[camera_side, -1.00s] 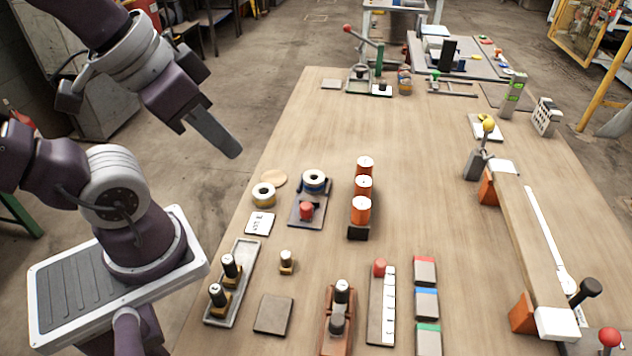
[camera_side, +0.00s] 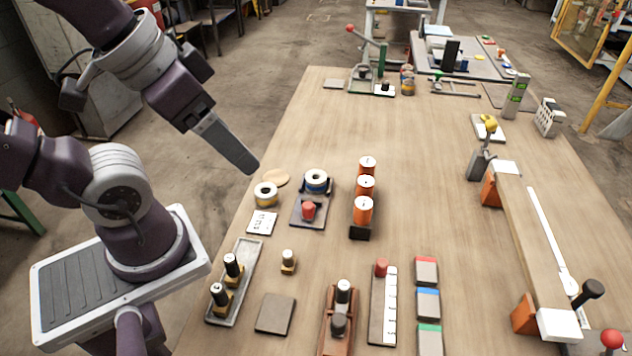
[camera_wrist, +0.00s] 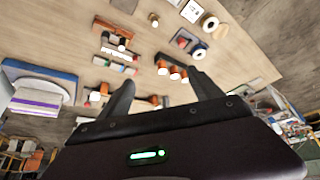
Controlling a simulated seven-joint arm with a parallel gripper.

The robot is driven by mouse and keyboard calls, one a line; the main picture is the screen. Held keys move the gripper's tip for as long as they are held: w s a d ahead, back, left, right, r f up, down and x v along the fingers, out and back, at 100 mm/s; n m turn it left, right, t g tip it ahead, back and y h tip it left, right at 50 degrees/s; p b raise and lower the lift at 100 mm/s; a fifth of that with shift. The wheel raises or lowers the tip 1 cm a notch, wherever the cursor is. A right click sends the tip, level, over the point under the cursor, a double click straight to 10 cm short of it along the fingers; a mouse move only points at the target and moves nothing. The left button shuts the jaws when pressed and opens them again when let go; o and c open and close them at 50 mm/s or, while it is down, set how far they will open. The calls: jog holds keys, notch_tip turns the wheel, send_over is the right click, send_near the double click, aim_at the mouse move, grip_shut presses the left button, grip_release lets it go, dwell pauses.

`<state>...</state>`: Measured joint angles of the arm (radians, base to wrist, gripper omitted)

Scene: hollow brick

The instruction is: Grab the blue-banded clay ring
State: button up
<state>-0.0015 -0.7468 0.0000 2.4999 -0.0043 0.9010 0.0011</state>
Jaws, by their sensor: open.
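A ring with a blue side and a pale top (camera_side: 316,181) sits in a dark holder plate (camera_side: 308,214) with a red knob, left of the middle of the table. It also shows at the upper right of the wrist view (camera_wrist: 199,53). A similar ring with a yellowish band (camera_side: 265,194) stands to its left, nearer my arm. My gripper (camera_side: 249,166) hangs above the table's left edge, up and left of both rings and apart from them. In the wrist view my gripper (camera_wrist: 161,84) has its two fingers spread, with nothing held between them.
Orange cylinders (camera_side: 363,210) stand in a row right of the blue ring. A white card (camera_side: 262,223) and a round wooden disc (camera_side: 276,178) lie by the yellowish ring. A tray (camera_side: 247,252) with black-topped pieces is in front. The table's centre right is clear.

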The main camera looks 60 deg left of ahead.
jog(key=w+d+f+n+g+h, duration=0.4)
jog(key=w+d+n+g+h, duration=0.1)
jog(key=w+n+g+h, duration=0.15)
jog(key=n+t+h, duration=0.2)
jog(key=n+t, duration=1.1)
jog(key=n, duration=0.8)
send_over(320, 177)
jog(key=s+d, duration=0.2)
jog(key=s, duration=0.3)
notch_tip(320, 177, down, 18)
jog(key=r, duration=0.1)
jog(key=a+f+n+y, duration=0.1)
jog(key=f, duration=0.1)
jog(key=s+a+f+n+y, duration=0.1)
jog(key=a+f, duration=0.1)
jog(key=f, duration=0.1)
jog(key=a+f+n+y, duration=0.1)
jog(key=a+f+n, duration=0.1)
jog(key=f, duration=0.1)
jog(key=shift+s+a+t+y, duration=0.1)
jog(key=shift+s+t+y, duration=0.15)
jog(key=shift+s, duration=0.1)
jog(key=x, duration=0.6)
jog(key=shift+w+d+r, duration=0.1)
jog(key=shift+w+d, duration=0.2)
jog(key=shift+d, duration=0.1)
jog(key=c, duration=1.5)
